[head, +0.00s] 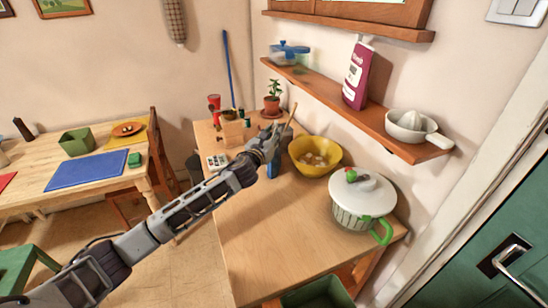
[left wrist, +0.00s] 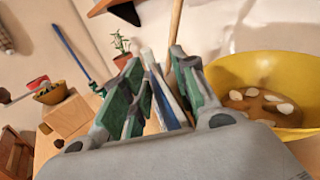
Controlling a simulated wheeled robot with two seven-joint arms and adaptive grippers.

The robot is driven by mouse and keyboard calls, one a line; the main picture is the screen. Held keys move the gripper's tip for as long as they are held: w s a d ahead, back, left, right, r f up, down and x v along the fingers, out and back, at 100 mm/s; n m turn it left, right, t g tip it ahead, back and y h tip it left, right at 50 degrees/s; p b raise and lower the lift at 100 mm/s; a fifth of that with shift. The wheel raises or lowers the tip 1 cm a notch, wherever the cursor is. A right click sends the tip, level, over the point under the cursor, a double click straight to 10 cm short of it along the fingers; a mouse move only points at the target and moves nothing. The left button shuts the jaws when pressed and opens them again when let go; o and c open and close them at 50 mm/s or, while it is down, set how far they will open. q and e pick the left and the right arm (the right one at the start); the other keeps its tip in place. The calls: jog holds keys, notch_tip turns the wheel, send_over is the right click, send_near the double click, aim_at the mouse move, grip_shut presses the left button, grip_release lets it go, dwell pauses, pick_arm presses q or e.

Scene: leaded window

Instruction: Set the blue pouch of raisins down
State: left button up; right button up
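The blue pouch of raisins (head: 272,168) is at my left gripper (head: 268,140) above the wooden counter, left of the yellow bowl. In the left wrist view the pouch (left wrist: 166,92) shows as a thin white and blue shape between the green-padded fingers of my left gripper (left wrist: 158,85), which look closed on it. I cannot tell whether its lower end touches the counter. The gripper hides the pouch's upper part in the head view. My right gripper is not in view.
The yellow bowl (head: 315,156) holds pale pieces and stands close on the right. A lidded pot (head: 362,200) is nearer on the counter (head: 270,235). A potted plant (head: 272,98) and a wooden block (head: 233,132) stand behind. The front-left counter is clear. A shelf (head: 345,105) overhangs the right.

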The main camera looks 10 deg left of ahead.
pick_arm(q)
grip_shut()
jog(key=shift+f, duration=0.1)
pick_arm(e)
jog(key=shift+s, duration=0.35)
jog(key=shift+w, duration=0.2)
